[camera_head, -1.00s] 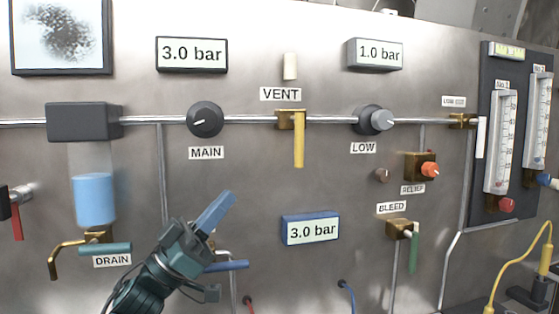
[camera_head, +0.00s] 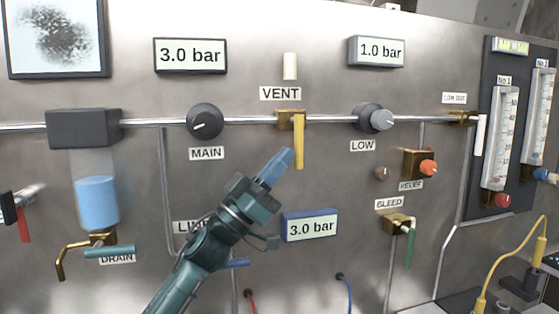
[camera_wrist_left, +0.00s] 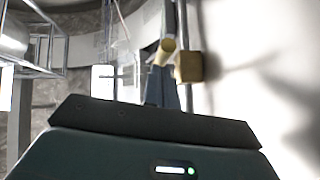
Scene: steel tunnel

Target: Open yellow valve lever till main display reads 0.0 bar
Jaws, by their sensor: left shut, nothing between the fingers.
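The yellow valve lever (camera_head: 299,147) hangs straight down from its brass valve body (camera_head: 290,119) under the VENT label, on the horizontal pipe. The main display (camera_head: 190,56) reads 3.0 bar. My left gripper (camera_head: 285,157) is shut and empty, its blue fingers pointing up and right, close to the lever's left side near its lower part. I cannot tell whether they touch. In the left wrist view the fingers (camera_wrist_left: 160,85) point toward the yellow lever end (camera_wrist_left: 167,45), with the brass body (camera_wrist_left: 188,67) just right of it. My right gripper is not in view.
The MAIN knob (camera_head: 205,121) and LOW knob (camera_head: 374,118) sit on the same pipe, left and right of the valve. A blue-framed display (camera_head: 310,226) reading 3.0 bar is below the lever. The BLEED valve's green lever (camera_head: 410,248) hangs at lower right.

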